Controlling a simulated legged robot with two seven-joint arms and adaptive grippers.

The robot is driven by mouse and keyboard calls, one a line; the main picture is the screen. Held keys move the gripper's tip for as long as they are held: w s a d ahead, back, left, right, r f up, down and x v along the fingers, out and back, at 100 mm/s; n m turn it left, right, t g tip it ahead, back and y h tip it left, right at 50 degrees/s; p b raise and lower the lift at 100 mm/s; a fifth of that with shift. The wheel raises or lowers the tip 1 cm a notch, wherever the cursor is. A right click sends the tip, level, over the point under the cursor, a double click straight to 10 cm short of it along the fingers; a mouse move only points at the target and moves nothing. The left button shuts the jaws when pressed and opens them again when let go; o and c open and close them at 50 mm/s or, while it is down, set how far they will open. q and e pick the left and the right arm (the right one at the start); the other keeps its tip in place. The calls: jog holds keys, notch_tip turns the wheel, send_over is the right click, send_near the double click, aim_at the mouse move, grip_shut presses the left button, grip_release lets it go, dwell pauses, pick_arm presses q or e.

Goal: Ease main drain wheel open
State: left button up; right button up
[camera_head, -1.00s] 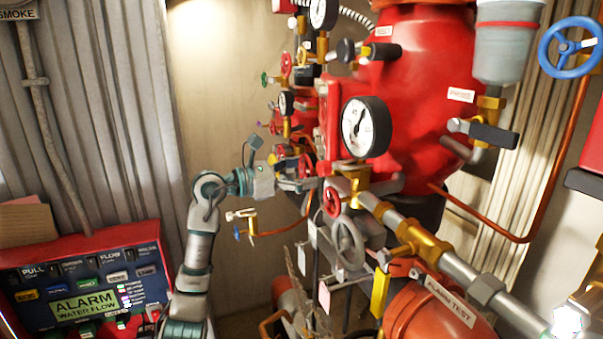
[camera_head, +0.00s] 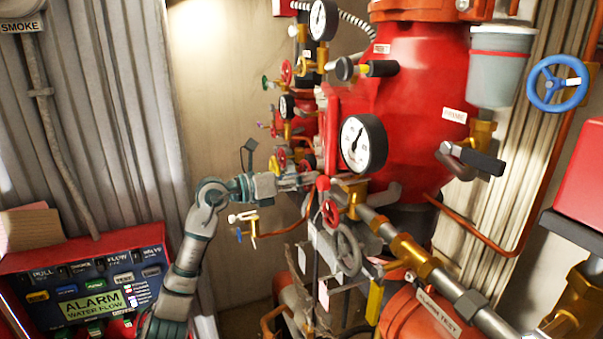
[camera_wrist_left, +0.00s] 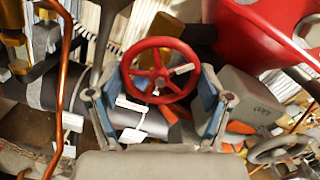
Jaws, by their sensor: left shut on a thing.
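A red spoked handwheel (camera_wrist_left: 160,76) fills the middle of the left wrist view, with a small pale tag on its right side. My left gripper (camera_wrist_left: 158,108) is shut on it, with one blue-grey finger at each side of the rim. In the head view my left gripper (camera_head: 300,181) reaches in from the left to the red valve assembly. A small red part (camera_head: 322,184) shows at its fingertips; I cannot tell there whether this is the held wheel. I cannot read any label naming the wheel. My right gripper is not in view.
Another red wheel (camera_head: 330,212) and a grey wheel (camera_head: 347,249) sit just below the gripper. A white-faced gauge (camera_head: 363,144) stands to the right. A copper pipe with a small brass valve (camera_head: 251,224) hangs below my wrist. An alarm panel (camera_head: 90,295) stands lower left.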

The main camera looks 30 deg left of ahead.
pick_arm(q)
jog(key=shift+d+f+n+p, duration=0.15)
jog(key=shift+n+p, duration=0.1)
jog(key=shift+n, duration=0.25)
jog(key=shift+a+f+n+p, duration=0.1)
jog(key=shift+n+p, duration=0.1)
jog(key=shift+n, duration=0.3)
jog(key=o, duration=1.1)
jog(key=shift+w+d, duration=0.1)
jog(key=shift+w, duration=0.2)
jog(key=v, duration=1.2)
jog(key=shift+f, duration=0.1)
jog(key=shift+w, duration=0.1)
